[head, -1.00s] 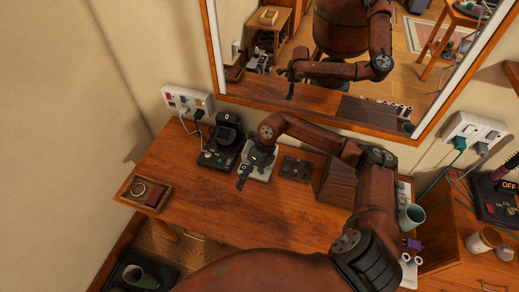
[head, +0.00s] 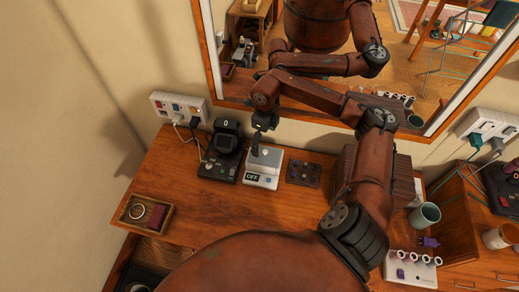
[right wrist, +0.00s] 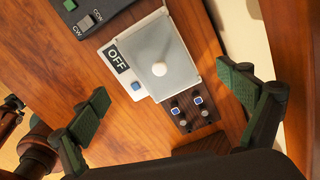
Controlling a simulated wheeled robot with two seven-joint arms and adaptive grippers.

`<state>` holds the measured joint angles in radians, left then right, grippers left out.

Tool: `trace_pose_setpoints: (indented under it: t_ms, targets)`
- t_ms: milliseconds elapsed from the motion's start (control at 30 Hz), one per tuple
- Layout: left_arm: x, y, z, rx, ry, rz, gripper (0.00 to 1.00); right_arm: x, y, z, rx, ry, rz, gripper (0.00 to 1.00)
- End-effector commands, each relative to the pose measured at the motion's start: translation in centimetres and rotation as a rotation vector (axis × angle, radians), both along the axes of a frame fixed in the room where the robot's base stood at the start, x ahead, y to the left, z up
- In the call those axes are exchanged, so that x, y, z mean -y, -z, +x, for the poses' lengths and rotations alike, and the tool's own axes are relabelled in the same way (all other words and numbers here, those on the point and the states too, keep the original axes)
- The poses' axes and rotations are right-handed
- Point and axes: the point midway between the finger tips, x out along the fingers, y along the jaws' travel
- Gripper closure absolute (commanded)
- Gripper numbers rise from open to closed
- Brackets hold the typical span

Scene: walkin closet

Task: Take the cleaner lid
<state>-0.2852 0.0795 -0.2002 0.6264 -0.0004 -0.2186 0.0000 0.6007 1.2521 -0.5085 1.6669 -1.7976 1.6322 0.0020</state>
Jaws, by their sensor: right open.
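The cleaner is a small white box (head: 261,181) with a black OFF label and a blue button, standing on the wooden desk. Its lid (head: 266,157) is a grey plate on top. In the right wrist view the lid (right wrist: 178,58) shows a round white knob (right wrist: 159,69) near its middle. My right gripper (head: 257,143) is above the lid. In the right wrist view the gripper (right wrist: 168,95) is open, its green-padded fingers wide apart on either side of the lid, with nothing between them touching. My left gripper is not in view.
A black device (head: 221,157) stands close left of the cleaner, and a dark switch panel (head: 303,173) lies to its right. A wooden tray (head: 146,213) is at the left. The mirror (head: 213,95) rises behind. The desk front is clear.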

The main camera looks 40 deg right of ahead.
Motion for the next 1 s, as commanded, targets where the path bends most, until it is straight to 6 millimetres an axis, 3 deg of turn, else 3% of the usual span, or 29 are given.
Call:
trace_pose_setpoints:
  t_ms: [333,700,900,1000]
  targets:
    - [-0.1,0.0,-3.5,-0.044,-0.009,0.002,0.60,0.4,3.1,-0.6,-0.003,0.008,0.001,0.05]
    - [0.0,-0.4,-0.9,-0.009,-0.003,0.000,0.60,0.2,7.6,-0.9,-0.001,0.006,0.000,0.05]
    - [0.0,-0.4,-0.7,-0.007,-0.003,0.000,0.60,0.2,7.7,-0.8,-0.001,0.004,0.000,0.05]
    - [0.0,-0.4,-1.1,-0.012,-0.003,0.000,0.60,0.2,7.7,-0.8,-0.001,0.004,0.001,0.11]
